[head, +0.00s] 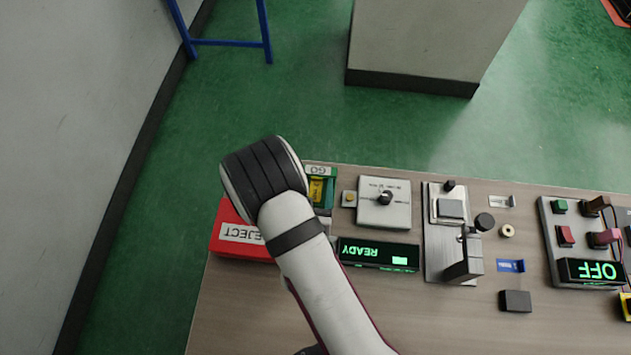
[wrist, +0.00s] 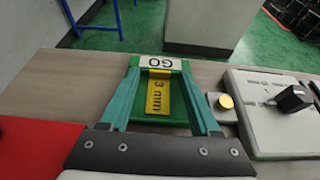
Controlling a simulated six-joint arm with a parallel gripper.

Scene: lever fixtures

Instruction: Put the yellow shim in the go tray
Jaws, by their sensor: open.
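The yellow shim (wrist: 159,97), marked "3 mm", lies in the green go tray (wrist: 177,121), below its white GO label. Its far end is close to the label; I cannot tell whether they touch. In the head view the shim (head: 316,190) shows as a small yellow patch in the go tray (head: 331,198), beside my arm. My gripper (wrist: 160,78) is open, its two teal fingers apart on either side of the shim, with clear gaps between.
The red REJECT tray (head: 229,240) is left of the go tray. A grey box with a black knob (head: 386,198) is to the right. A READY display (head: 378,254), a metal fixture (head: 452,240) and an OFF panel (head: 592,271) stand further along the bench.

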